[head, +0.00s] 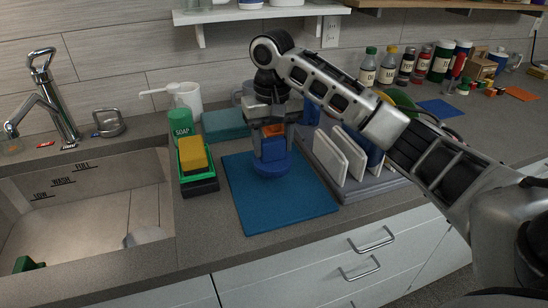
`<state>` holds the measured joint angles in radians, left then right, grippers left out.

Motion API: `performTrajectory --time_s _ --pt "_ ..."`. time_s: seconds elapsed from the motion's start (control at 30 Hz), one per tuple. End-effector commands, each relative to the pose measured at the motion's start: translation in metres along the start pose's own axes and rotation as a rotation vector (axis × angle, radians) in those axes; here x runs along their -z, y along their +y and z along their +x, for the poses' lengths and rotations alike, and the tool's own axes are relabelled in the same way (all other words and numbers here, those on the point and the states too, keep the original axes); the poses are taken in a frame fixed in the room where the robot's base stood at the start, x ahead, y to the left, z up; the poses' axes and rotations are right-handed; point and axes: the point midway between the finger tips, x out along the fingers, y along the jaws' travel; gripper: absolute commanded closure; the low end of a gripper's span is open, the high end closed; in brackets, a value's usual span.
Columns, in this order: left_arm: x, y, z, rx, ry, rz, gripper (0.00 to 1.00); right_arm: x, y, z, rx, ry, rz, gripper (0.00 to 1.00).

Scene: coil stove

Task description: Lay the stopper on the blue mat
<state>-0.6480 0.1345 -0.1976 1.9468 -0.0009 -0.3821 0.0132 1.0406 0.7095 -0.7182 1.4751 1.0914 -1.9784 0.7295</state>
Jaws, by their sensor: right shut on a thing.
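The blue mat (258,208) lies flat on the counter to the right of the sink. A blue stopper (271,167) with a wide round lower part is under my right gripper (272,137), which points down over the back part of the mat and is shut on the stopper. The stopper looks upright, with its round part at or just above the mat; I cannot tell whether it touches. Its upper part is partly hidden between the fingers. My left gripper is not in view.
A green soap bottle (180,126) and a sponge holder (199,184) with a yellow sponge (194,154) stand left of the mat. A grey dish rack (354,189) with white plates (328,154) stands close on the right. The front of the mat is clear.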

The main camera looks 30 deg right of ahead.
Motion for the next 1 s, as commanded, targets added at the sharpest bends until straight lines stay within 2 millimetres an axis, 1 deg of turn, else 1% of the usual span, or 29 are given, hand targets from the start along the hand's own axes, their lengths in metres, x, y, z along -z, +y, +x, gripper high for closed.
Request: performTrajectory --time_s 0.17,0.23,0.3,0.43,0.87,0.9,0.93,0.97,1.0 --pt "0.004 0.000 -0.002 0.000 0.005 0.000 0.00 0.008 0.004 0.010 0.001 0.000 0.001 0.73" --pt "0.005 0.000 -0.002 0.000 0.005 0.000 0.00 0.013 0.008 0.018 -0.001 -0.001 0.002 0.73" --pt "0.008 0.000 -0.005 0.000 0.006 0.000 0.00 0.012 0.008 0.029 -0.002 -0.003 0.000 0.73" --pt "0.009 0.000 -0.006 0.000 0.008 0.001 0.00 0.012 0.008 0.044 -0.001 -0.001 0.000 0.73" --pt "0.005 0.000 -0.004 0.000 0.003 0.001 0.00 0.012 0.007 0.051 0.001 0.001 0.000 0.73" --pt "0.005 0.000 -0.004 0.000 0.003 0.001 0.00 0.012 0.007 0.050 0.001 0.001 0.000 0.38" --pt "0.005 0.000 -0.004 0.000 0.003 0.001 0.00 0.012 0.007 0.050 0.001 0.001 0.000 0.30" --pt "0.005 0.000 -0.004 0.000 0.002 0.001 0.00 0.012 0.007 0.050 0.001 0.001 0.000 0.28" --pt "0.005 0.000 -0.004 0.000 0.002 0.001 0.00 0.012 0.007 0.050 0.001 0.001 0.000 0.28"
